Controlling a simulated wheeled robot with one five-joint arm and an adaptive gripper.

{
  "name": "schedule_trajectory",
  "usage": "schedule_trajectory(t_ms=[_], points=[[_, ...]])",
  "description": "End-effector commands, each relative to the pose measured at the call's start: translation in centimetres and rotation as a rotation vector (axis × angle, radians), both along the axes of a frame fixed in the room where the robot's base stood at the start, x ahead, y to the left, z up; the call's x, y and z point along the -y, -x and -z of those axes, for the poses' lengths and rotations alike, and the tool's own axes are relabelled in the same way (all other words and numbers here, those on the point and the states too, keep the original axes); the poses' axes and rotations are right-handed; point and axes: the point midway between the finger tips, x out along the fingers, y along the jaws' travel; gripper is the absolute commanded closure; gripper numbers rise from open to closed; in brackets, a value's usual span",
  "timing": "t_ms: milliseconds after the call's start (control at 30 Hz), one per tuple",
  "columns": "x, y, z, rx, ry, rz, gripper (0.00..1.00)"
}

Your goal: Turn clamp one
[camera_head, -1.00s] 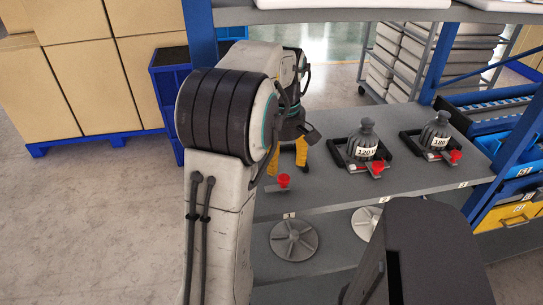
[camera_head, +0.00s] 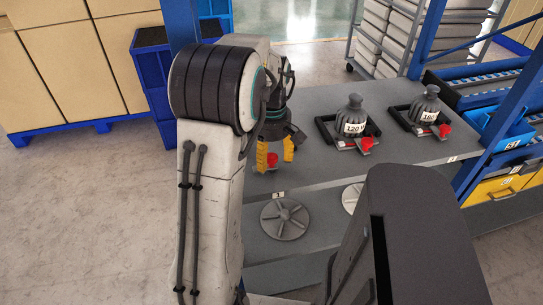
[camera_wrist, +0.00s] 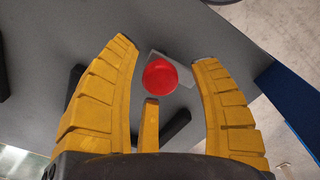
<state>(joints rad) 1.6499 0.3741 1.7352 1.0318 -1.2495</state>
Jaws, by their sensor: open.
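Clamp one's red knob (camera_head: 271,160) is on the grey shelf top, above the tag marked 1. In the wrist view the round red knob (camera_wrist: 160,77) lies between the yellow fingers, on a pale grey bar (camera_wrist: 183,72). My gripper (camera_head: 275,153) points down over it; its fingers also show in the wrist view (camera_wrist: 166,52). The fingers are open, with a gap on each side of the knob. Dark bars (camera_wrist: 176,124) of the clamp lie beneath, partly hidden by the gripper. My arm and fingers hide much of the clamp in the head view.
To the right stand two dark weights, labelled 120 (camera_head: 353,115) and 180 (camera_head: 426,100), in frames with red knobs (camera_head: 367,143). Grey discs (camera_head: 285,219) lie on the lower shelf. A blue upright (camera_head: 180,22) stands behind my arm.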

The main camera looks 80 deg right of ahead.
Motion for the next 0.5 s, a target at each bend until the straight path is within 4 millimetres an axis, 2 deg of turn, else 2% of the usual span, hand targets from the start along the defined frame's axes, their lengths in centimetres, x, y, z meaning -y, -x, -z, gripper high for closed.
schedule_trajectory(t_ms=[233, 500], points=[[-0.01, 0.0, 0.02, 0.0, 0.0, 0.0, 0.41], [-0.02, -0.01, 0.0, 0.0, 0.0, 0.0, 0.66]])
